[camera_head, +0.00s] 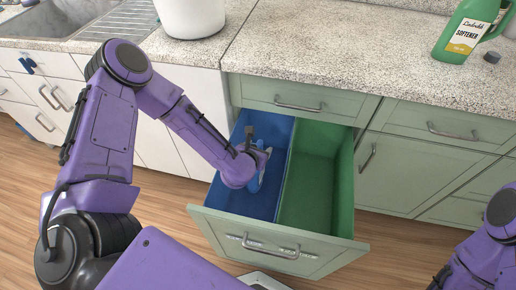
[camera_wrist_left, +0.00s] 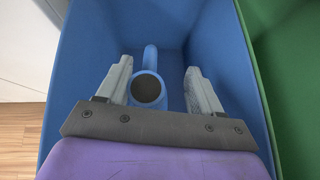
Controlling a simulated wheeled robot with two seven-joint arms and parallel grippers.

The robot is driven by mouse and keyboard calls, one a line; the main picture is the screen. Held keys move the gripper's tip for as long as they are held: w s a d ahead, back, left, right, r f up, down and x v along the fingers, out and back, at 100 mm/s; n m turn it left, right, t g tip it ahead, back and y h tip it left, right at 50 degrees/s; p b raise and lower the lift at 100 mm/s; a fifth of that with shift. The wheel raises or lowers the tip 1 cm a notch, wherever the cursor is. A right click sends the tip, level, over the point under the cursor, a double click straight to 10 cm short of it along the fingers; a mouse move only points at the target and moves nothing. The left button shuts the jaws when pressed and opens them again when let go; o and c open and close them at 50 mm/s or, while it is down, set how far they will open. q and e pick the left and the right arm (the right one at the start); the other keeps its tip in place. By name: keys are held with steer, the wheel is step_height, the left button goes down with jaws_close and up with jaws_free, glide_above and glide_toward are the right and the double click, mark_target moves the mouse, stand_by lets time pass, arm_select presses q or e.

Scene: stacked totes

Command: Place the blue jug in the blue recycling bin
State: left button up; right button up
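The blue jug (camera_wrist_left: 149,112) is inside the blue recycling bin (camera_wrist_left: 85,60), seen from above in the left wrist view with its dark round mouth and its handle showing. In the head view only a bit of the jug (camera_head: 257,183) shows, mostly hidden by my left gripper (camera_head: 264,164). The gripper reaches down into the blue bin (camera_head: 238,197). In the left wrist view my left gripper (camera_wrist_left: 159,80) is open, with one finger on each side of the jug. A gap shows at the right finger; contact at the left finger is unclear. My right gripper is out of view.
The green bin (camera_head: 312,190) sits right of the blue one in the pulled-out drawer (camera_head: 290,252). On the counter (camera_head: 310,60) are a white container (camera_head: 191,18), a green softener bottle (camera_head: 462,38) and a dark cap (camera_head: 491,57). A sink is at the left.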

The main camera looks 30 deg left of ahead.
arm_select(q)
steer(key=shift+r, duration=0.15)
steer(key=shift+s+r, duration=0.2)
steer(key=p+v, duration=0.3)
steer(key=v, duration=0.8)
steer(key=shift+s, duration=0.2)
steer(key=shift+r, duration=0.1)
